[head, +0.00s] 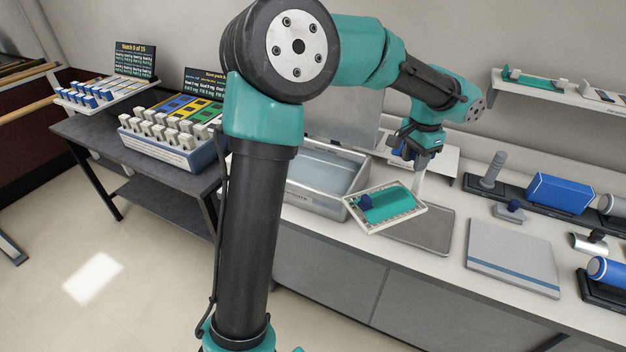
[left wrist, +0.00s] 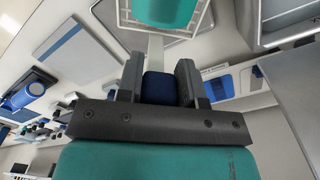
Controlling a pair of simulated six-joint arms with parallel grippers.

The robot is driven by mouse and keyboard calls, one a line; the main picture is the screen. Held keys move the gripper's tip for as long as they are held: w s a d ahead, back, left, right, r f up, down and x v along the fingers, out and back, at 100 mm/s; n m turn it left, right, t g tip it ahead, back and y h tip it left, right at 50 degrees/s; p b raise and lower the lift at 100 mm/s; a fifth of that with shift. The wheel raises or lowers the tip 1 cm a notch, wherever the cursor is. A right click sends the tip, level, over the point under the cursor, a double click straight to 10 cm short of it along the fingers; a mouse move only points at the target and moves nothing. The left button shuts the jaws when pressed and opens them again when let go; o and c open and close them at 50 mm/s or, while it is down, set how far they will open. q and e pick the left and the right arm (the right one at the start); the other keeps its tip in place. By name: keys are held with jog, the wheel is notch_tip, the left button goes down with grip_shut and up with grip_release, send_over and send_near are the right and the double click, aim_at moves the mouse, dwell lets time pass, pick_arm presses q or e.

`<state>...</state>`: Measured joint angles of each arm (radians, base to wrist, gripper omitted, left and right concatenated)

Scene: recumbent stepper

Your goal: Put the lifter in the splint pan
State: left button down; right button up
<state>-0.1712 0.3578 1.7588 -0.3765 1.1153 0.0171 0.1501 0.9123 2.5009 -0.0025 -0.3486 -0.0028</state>
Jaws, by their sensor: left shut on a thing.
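The lifter (head: 425,213) is a white tray-like frame with a pale upright stem, and a teal sheet lies on it. My left gripper (head: 421,157) is shut on the top of the lifter, above the counter. In the left wrist view my left gripper (left wrist: 160,72) has a dark blue grip (left wrist: 160,89) between its fingers, with the lifter's frame (left wrist: 206,18) beyond. The lifter looks tilted. The splint pan (head: 301,190) is a steel basin of water just left of it; the frame's left corner overlaps the pan's right end in the picture. My right gripper is not in view.
A flat grey tray (head: 436,238) lies on the counter under and right of the lifter. A grey-white board with a blue stripe (head: 512,253) lies further right, near a blue block (head: 560,193). A dark side table (head: 85,130) stands left. A wall shelf (head: 555,92) is behind.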

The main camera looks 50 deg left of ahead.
pick_arm(q)
jog(key=s+a+m, duration=0.2)
jog(key=a+m, duration=0.3)
jog(key=a, duration=0.7)
jog(key=s+a+r+m, duration=0.1)
jog(key=a+m, duration=0.4)
jog(key=a, duration=0.8)
jog(key=shift+s+r, duration=0.15)
jog(key=shift+s, duration=0.4)
jog(key=shift+d, duration=0.1)
notch_tip(320, 180, down, 6)
jog(key=shift+f, duration=0.25)
jog(key=shift+f, duration=1.95)
